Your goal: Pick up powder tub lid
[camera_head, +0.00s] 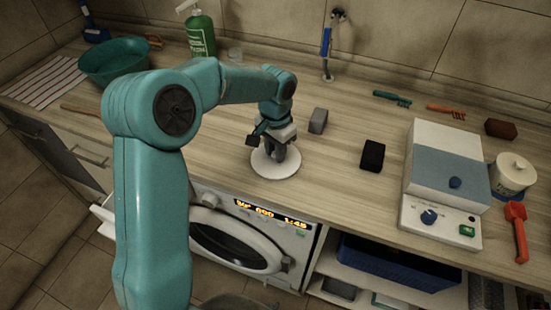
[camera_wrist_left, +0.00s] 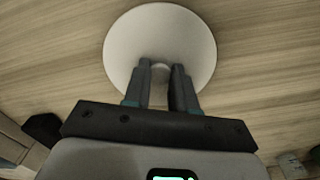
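The powder tub lid, a round white disc (camera_head: 272,170) with a small knob, lies flat on the wooden counter near its front edge. In the left wrist view the lid (camera_wrist_left: 125,45) is at the top centre. My left gripper (camera_head: 276,155) points down over the lid. In the left wrist view its dark fingers (camera_wrist_left: 162,68) stand close together on either side of the pale knob, with no clear gap beside it. The fingers and wrist hide part of the lid. My right gripper is not in view.
A white-topped tub (camera_head: 513,171) stands right of a white and blue-grey device (camera_head: 446,165). A grey block (camera_head: 318,121) and a black block (camera_head: 372,156) lie right of my gripper. A teal basin (camera_head: 113,62) and green bottle (camera_head: 200,34) stand at back left.

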